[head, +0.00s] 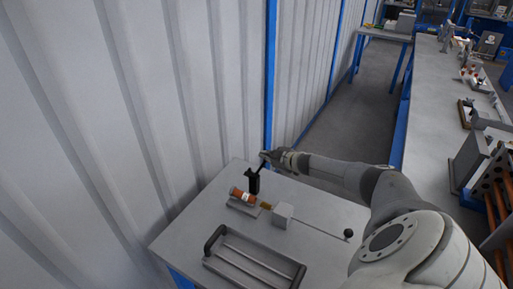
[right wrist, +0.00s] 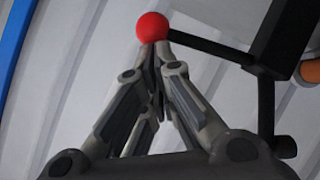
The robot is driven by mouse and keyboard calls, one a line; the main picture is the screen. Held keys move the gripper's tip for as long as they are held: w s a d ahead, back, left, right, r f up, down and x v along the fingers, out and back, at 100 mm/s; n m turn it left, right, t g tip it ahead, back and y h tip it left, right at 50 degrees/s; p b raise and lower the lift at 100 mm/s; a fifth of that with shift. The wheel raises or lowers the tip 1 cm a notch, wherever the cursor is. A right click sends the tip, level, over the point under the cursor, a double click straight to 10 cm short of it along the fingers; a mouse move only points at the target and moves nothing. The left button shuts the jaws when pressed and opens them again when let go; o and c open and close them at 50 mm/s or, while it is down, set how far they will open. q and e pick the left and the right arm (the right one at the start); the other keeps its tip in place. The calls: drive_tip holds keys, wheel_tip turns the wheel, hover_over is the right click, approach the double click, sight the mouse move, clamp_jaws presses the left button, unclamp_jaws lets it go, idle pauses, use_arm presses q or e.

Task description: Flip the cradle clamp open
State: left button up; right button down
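The cradle clamp (head: 253,183) is a black upright on the small grey table, beside an orange-brown flanged shell (head: 243,196) lying in its cradle. In the right wrist view its black lever (right wrist: 210,46) runs from the black clamp body (right wrist: 292,38) to a red ball knob (right wrist: 152,27). My right gripper (head: 265,156) is above the clamp at the lever's end. In the wrist view the fingertips of this gripper (right wrist: 157,50) are together, right at the knob. The knob shows whole past the tips; contact cannot be told. My left gripper is not in view.
The grey table (head: 185,232) also bears a black-framed tray (head: 212,241), a light block (head: 283,214) and a thin rod with a black ball (head: 348,234). A corrugated wall (head: 130,100) stands close behind. A long bench (head: 435,110) is at the right.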

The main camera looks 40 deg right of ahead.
drive_tip(key=shift+a+f, duration=0.1)
drive_tip(key=shift+f, duration=0.1)
drive_tip(key=s+d+r+p, duration=0.1)
drive_tip(key=s+r+p, duration=0.2)
drive_tip(key=s+r, duration=0.6)
drive_tip(key=shift+d+r+p, duration=0.3)
drive_tip(key=shift+r+p, duration=0.05)
drive_tip(key=shift+r, duration=0.05)
idle(0.4)
idle(0.6)
